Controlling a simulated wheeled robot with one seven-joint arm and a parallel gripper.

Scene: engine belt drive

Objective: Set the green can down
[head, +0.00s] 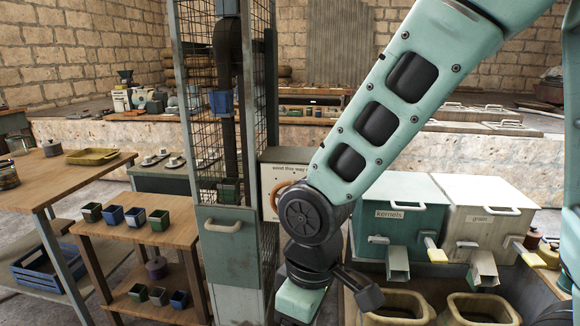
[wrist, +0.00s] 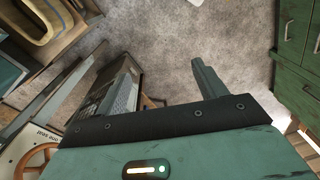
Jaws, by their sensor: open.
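Several small square cans stand in a row on the top of a wooden stand at the left of the head view. A green can (head: 91,212) is at the row's left end and another green can (head: 158,220) at its right end. A third green can (head: 138,292) is on the lower shelf, and a green can (head: 229,191) sits low inside the wire cage. I cannot tell which is the task's can. My gripper (head: 340,288) hangs right of the cage, well apart from these cans. It is open with nothing visible in it; one finger shows clearly in the wrist view (wrist: 205,80).
Bins marked kernels (head: 400,200) and grain (head: 485,210) are at the right. Bare floor (wrist: 180,45) shows in the wrist view.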

